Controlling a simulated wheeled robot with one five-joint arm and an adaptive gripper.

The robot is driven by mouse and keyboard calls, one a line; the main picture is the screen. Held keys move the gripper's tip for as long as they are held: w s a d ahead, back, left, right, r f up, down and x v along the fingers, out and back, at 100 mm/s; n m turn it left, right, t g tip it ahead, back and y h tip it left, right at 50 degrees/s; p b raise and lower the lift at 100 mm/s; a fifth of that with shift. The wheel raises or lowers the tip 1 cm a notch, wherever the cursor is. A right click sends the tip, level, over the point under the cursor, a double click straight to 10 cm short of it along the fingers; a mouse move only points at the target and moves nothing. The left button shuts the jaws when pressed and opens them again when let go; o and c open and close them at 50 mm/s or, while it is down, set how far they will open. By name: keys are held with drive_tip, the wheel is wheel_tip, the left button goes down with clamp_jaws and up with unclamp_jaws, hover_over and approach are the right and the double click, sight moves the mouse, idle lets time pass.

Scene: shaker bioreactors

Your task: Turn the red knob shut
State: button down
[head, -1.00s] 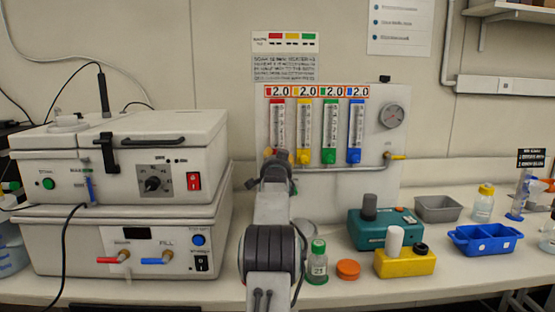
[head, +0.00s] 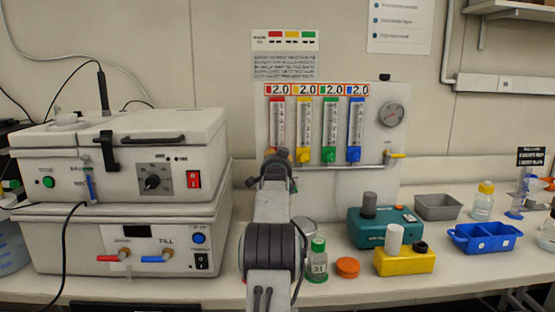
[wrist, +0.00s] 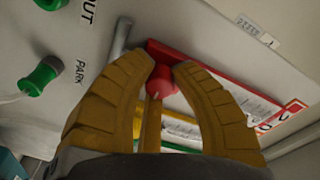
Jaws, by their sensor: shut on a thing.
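The red knob (wrist: 161,83) sits between the yellow fingers of my gripper (wrist: 165,66) in the wrist view, at the base of the red flowmeter. My gripper is shut on it, with one finger on each side. In the head view my gripper (head: 276,160) is at the foot of the red flowmeter tube (head: 277,122), and it hides the red knob there. Yellow (head: 303,154), green (head: 328,154) and blue (head: 354,154) knobs show in a row to the right. All four displays above read 2.0.
A metal pipe runs below the flowmeters to a yellow-handled valve (head: 396,155). A round gauge (head: 393,114) is on the panel's right. A white shaker unit (head: 115,250) stands left of my arm. A green-capped bottle (head: 317,262) and orange lid (head: 347,268) are close on the right.

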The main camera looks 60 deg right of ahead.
drive_tip(key=shift+f+n+b, duration=0.15)
drive_tip(key=shift+n+b, duration=0.35)
drive_tip(key=shift+b, duration=0.2)
drive_tip(key=shift+r+n+b, duration=0.25)
drive_tip(key=shift+n+b, duration=0.15)
drive_tip(key=shift+n, duration=0.8)
drive_tip(key=shift+a, duration=0.1)
drive_tip(key=c, duration=1)
unclamp_jaws()
drive_tip(key=shift+w+f, duration=0.1)
drive_tip(key=shift+v, duration=5.95)
